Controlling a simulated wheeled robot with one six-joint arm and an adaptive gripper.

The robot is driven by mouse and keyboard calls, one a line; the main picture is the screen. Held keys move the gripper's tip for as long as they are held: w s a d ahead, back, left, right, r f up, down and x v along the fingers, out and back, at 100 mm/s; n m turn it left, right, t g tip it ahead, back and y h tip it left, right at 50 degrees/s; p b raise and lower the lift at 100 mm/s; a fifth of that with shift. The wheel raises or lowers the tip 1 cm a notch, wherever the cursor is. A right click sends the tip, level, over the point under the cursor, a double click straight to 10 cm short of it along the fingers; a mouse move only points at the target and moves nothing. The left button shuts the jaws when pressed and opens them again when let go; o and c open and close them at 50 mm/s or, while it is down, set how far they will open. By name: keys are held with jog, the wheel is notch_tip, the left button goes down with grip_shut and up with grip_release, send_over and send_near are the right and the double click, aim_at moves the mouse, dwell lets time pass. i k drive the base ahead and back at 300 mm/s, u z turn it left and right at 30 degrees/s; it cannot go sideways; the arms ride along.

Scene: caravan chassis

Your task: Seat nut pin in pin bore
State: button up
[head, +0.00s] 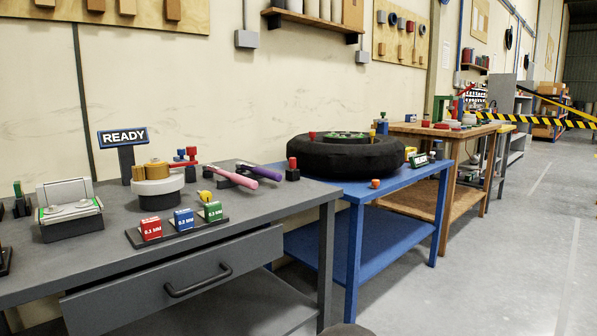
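I cannot tell for sure which piece is the nut pin or where its bore is; everything is small here. On the grey bench, a round white-and-black fixture (157,187) carries a brass-coloured part (156,171). Small blue-and-red pegs (191,155) stand just behind it. A small orange piece (375,183) is on the blue table by the tyre. No bore opening can be made out. My gripper is not in view.
The grey bench (290,205) also holds red, blue and green labelled blocks (183,219), a hinged grey box (70,215), pink and purple-handled tools (238,173) and a READY sign (125,137). A tyre (345,155) lies on the blue table (350,192). Open floor (490,270) is at right.

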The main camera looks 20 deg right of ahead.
aim_at(147, 180)
jog(key=z, duration=0.85)
jog(key=i, duration=0.8)
jog(key=u, duration=0.2)
